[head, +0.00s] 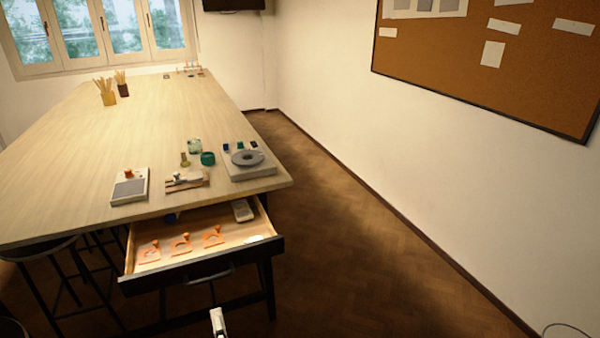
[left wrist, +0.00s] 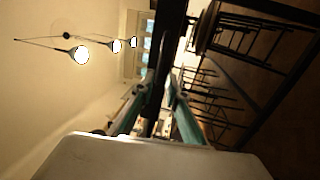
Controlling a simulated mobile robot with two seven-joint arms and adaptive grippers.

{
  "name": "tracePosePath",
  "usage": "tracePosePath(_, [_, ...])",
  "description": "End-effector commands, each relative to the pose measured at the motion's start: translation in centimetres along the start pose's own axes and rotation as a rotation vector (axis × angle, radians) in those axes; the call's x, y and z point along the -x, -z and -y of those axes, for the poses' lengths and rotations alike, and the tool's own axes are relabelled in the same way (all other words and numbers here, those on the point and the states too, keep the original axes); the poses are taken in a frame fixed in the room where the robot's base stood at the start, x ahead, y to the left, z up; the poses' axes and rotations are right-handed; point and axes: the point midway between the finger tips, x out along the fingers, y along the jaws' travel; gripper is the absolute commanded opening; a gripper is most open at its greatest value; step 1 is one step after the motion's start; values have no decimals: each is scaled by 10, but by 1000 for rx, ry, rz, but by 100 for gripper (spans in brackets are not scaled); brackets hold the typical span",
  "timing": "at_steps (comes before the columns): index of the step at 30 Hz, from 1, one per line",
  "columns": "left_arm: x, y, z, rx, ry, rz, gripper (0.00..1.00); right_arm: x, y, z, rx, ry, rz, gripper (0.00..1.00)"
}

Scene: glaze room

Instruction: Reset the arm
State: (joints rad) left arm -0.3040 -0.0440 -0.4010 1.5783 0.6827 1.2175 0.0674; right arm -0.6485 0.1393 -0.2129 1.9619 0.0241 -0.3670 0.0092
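My left gripper (head: 217,322) shows at the bottom edge of the head view, as a small pale piece below the open drawer (head: 200,262). In the left wrist view its two greenish fingers (left wrist: 160,88) stand apart, with a gap between them and no object held. The pale gripper body fills the bottom of that view. The gripper is clear of the drawer and the table. My right gripper does not show in either view.
The drawer under the long wooden table (head: 150,120) holds several orange pieces (head: 181,243). A turntable device (head: 248,160), a scale (head: 130,186) and jars (head: 208,158) stand on top. Stools (head: 40,250) are at left. The floor (head: 350,240) at right is clear.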

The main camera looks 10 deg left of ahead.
Motion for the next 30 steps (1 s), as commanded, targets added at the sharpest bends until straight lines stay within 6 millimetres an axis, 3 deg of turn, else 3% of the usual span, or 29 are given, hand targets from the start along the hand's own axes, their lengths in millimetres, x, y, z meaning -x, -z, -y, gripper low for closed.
tracePosePath(5, [6, -21, -11, -173, -55, 175, 14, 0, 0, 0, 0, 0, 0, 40])
tracePosePath(8, [20, -43, -14, -352, -101, 341, 14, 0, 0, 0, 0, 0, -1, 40])
tracePosePath(11, [39, -60, -6, -551, -139, 509, 14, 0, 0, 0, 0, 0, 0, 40])
tracePosePath(15, [72, -70, 19, -846, -173, 732, 14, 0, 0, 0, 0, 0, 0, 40])
tracePosePath(19, [102, -60, 54, -1135, -181, 922, 14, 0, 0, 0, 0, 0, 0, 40])
tracePosePath(24, [130, -26, 95, -1454, -160, 1109, 14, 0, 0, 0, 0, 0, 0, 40])
tracePosePath(30, [141, 5, 117, -1643, -131, 1207, 14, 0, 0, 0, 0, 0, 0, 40])
